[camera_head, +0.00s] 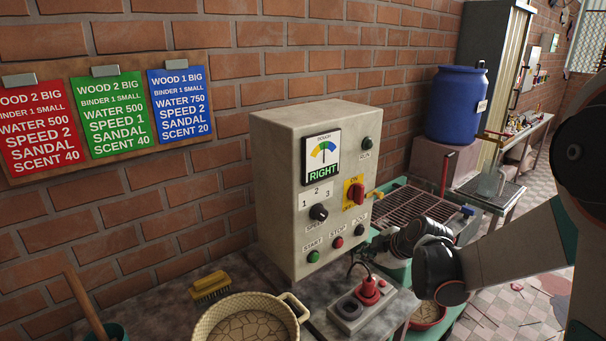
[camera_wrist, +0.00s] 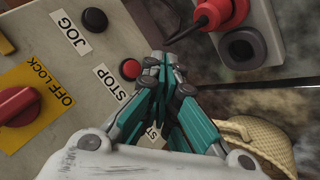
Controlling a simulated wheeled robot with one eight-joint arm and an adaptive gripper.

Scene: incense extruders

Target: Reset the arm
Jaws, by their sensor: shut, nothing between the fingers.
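My gripper (camera_wrist: 166,65) is shut and empty in the wrist view, its teal fingers together. Its tips are close to the red stop button (camera_wrist: 131,69) on the control box; I cannot tell whether they touch it. In the head view my gripper (camera_head: 358,266) is small and dark at the lower right of the control box (camera_head: 280,190), partly hidden by my wrist. The box carries a dial reading RIGHT, a speed knob (camera_head: 318,212), a red switch (camera_head: 356,193) and a green start button (camera_head: 313,256).
A woven basket (camera_head: 246,304) and a yellow brush (camera_head: 209,287) are on the bench to the left. A wire rack (camera_head: 415,206) and a blue barrel (camera_head: 456,105) stand behind right.

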